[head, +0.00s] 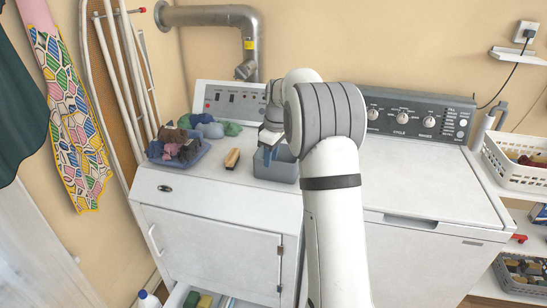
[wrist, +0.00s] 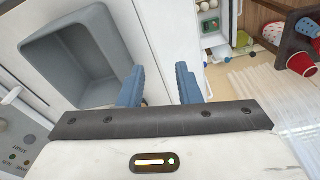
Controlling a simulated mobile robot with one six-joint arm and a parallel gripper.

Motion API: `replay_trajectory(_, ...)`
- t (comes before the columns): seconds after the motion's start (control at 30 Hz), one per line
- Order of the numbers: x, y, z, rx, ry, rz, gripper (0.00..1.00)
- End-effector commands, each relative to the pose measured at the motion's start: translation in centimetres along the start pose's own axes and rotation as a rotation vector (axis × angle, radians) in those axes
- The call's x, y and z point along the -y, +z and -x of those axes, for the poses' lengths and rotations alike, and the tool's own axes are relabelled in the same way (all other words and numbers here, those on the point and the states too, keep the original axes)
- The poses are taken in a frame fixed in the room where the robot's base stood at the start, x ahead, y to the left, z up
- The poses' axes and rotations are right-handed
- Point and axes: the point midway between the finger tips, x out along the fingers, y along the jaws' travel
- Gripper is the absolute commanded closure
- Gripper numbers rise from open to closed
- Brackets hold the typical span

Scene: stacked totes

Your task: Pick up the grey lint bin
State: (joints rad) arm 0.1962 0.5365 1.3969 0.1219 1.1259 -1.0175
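The grey lint bin (head: 284,172) is an open box on the white top of the left machine, in front of its control panel. In the wrist view the bin (wrist: 62,62) lies at upper left, with its empty inside showing. My gripper (wrist: 160,84) is open, with two blue fingers apart and nothing seen held between them. Its left finger overlaps the bin's right rim in that view; I cannot tell if it touches or reaches inside. In the head view my gripper (head: 267,154) is at the bin's rim, partly hidden by my arm.
A wooden brush (head: 232,158) lies left of the bin. A blue tray (head: 190,160) heaped with cloths stands farther left. The washer's white top (head: 430,185) at right is clear. A white basket (head: 515,168) stands on a shelf. Red cups (wrist: 301,62) show at right in the wrist view.

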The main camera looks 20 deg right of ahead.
Motion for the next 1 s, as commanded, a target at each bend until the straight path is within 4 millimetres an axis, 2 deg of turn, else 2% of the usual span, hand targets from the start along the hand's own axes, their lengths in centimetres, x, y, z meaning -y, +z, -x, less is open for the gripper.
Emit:
replay_trajectory(0.03,-1.8,-0.4,-0.8,0.001,-0.011,0.035,0.69)
replay_trajectory(0.1,-3.7,-0.8,-1.8,-0.003,-0.020,0.085,0.69)
replay_trajectory(0.2,-5.6,-1.1,-3.1,-0.007,-0.029,0.139,0.69)
replay_trajectory(0.3,-6.6,-1.1,-4.0,-0.010,-0.034,0.174,0.69)
replay_trajectory(0.67,-7.2,-1.2,-7.4,-0.011,-0.038,0.191,0.69)
replay_trajectory(1.0,-7.7,-1.5,-11.8,-0.011,-0.037,0.188,0.69)
